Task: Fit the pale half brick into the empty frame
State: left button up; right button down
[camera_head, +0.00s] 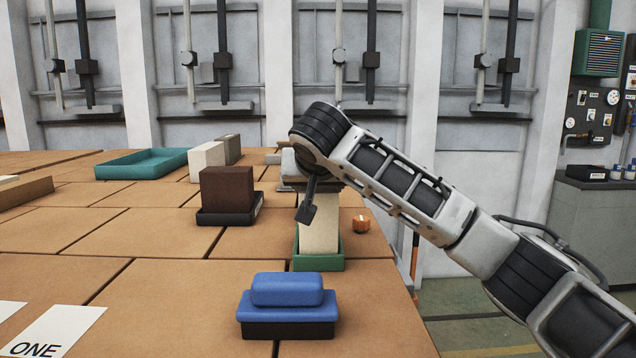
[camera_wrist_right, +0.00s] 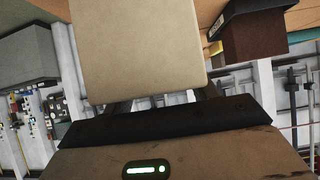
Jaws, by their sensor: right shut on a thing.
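The pale half brick (camera_head: 319,222) stands upright at the green frame (camera_head: 318,264) near the table's right edge. Its lower end meets the frame behind the front wall; I cannot tell whether it is fully seated. My right gripper (camera_head: 312,190) is shut on the upper part of the brick, coming from above and behind. One dark finger shows at the brick's left side. In the right wrist view the pale half brick (camera_wrist_right: 138,50) fills the upper middle, in front of the gripper. My left gripper is not in view.
A dark brown brick (camera_head: 227,188) stands in a black frame (camera_head: 229,218) to the left. Behind are another pale brick (camera_head: 207,160) and a teal tray (camera_head: 142,165). A blue-topped block (camera_head: 287,290) lies in front. A small orange object (camera_head: 361,223) sits right.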

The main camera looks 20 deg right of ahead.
jog(key=shift+f+b, duration=0.45)
jog(key=shift+f, duration=0.35)
jog(key=shift+c, duration=1.9)
grip_release()
jog(key=shift+f, duration=0.2)
jog(key=v, duration=1.6)
jog(key=shift+b, duration=0.35)
jog(key=shift+s+a, duration=0.1)
